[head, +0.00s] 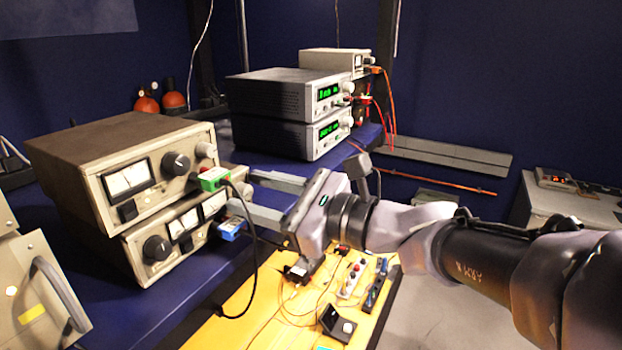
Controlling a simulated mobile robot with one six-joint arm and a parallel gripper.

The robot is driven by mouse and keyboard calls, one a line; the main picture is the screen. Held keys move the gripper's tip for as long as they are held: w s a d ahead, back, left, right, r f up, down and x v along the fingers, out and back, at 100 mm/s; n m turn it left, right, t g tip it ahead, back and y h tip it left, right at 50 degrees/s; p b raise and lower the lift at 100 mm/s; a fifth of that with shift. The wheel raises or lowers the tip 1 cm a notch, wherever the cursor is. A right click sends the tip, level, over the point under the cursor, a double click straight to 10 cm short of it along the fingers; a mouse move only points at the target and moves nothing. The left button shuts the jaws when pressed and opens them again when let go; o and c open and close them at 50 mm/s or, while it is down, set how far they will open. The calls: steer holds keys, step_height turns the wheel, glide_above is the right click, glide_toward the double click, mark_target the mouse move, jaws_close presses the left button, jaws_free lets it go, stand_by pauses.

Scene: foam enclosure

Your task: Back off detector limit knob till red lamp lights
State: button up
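Two beige instruments are stacked at the left of the head view. The upper instrument (88,200) has a meter, a black knob (177,163) and a small pale knob (206,150). The lower instrument (130,268) has meters and a black knob (156,248). No label is readable, so I cannot tell which knob is the detector limit knob. I cannot make out a lit red lamp on either front. My gripper (241,190) is open, its two grey fingers pointing left at the right end of these fronts. No knob shows between the fingers.
A green connector (214,178) and a blue connector (230,229) with a black cable stick out near my fingertips. Power supplies (282,98) with green displays stand behind. A yellow board (250,310) with wires and small parts lies below my gripper.

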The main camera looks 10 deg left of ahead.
steer(key=b+v, duration=0.3)
steer(key=v, duration=1.4)
steer(key=shift+d, duration=0.15)
steer(key=shift+s, duration=0.15)
steer(key=s+a+f+n+g+h+b, duration=0.1)
steer(key=s+f+n+g+h+b, duration=0.15)
steer(key=s+f+h+b, duration=0.9)
steer(key=w+a+f+n+g+y+b, duration=0.15)
steer(key=f+n+y+b, duration=0.3)
steer(key=f, duration=1.55)
steer(key=d+f+n+t+h+b, duration=0.1)
steer(key=d+f+n+h+b, duration=0.1)
steer(key=f, duration=0.4)
steer(key=d+f+n+t+h+b, duration=0.1)
steer(key=d+f+n+h+b, duration=0.1)
steer(key=d+f+h+b, duration=0.1)
steer(key=s+d+f+n+t+h+b, duration=0.1)
steer(key=d+f+n+h+b, duration=0.1)
steer(key=f+b, duration=0.4)
step_height(320, 180, down, 3)
steer(key=shift+d+r+n+h, duration=0.1)
steer(key=shift+d+n+h, duration=0.3)
steer(key=shift+d, duration=0.7)
